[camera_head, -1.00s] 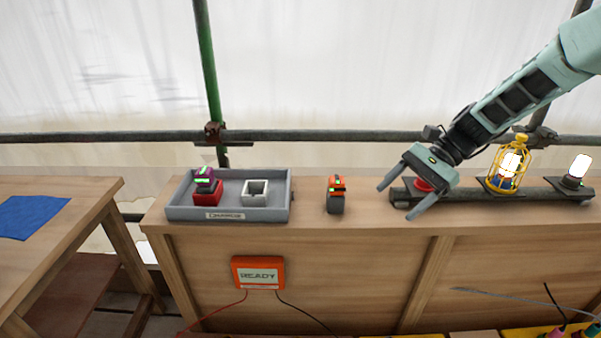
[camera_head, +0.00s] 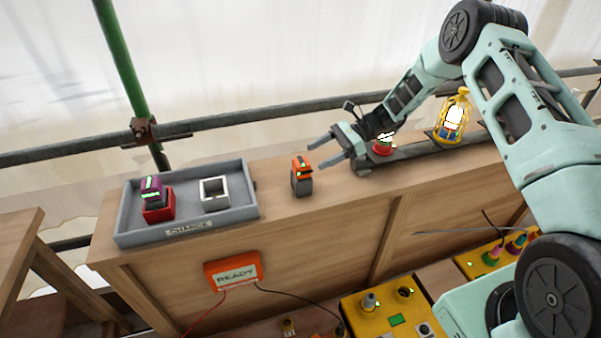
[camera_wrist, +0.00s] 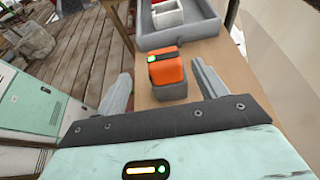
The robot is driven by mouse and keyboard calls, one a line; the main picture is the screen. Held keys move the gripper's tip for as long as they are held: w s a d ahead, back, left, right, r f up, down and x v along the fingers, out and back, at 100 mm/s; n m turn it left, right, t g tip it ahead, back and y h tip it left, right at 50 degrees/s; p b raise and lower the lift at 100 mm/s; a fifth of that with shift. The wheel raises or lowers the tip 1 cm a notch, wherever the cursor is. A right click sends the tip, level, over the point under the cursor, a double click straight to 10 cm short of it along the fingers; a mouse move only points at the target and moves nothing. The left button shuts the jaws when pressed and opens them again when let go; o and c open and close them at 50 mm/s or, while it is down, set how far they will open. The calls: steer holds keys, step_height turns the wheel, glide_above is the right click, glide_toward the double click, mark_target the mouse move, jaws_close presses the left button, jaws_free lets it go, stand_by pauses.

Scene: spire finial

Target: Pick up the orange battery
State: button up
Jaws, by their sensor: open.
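The orange battery (camera_head: 301,168) stands upright on the wooden bench top, with an orange upper part, a grey lower part and a green light. It also shows in the wrist view (camera_wrist: 168,72), ahead of my gripper and between the lines of its two fingers. My gripper (camera_head: 317,156) is open and empty, just to the right of the battery in the head view, with its fingers pointing toward it. In the wrist view my gripper (camera_wrist: 162,84) has one finger on each side; whether they touch the battery cannot be told.
A grey tray (camera_head: 125,229) left of the battery holds a purple battery (camera_head: 151,188) in a red socket and an empty white socket (camera_head: 214,194). Behind my gripper, a dark rail carries a red-based lamp (camera_head: 384,145) and a yellow caged lamp (camera_head: 453,117). An orange READY box (camera_head: 233,272) hangs on the bench front.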

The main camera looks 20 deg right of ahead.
mark_target(294, 167)
steer(key=x, duration=0.3)
steer(key=shift+p, duration=0.3)
steer(key=p+x, duration=0.1)
steer(key=x, duration=0.1)
steer(key=p+x, duration=0.1)
steer(key=x, duration=0.1)
steer(key=shift+w, duration=0.25)
steer(key=shift+a+f+p, duration=0.3)
steer(key=shift+a+f, duration=0.1)
steer(key=shift+a, duration=0.1)
steer(key=c, duration=1.2)
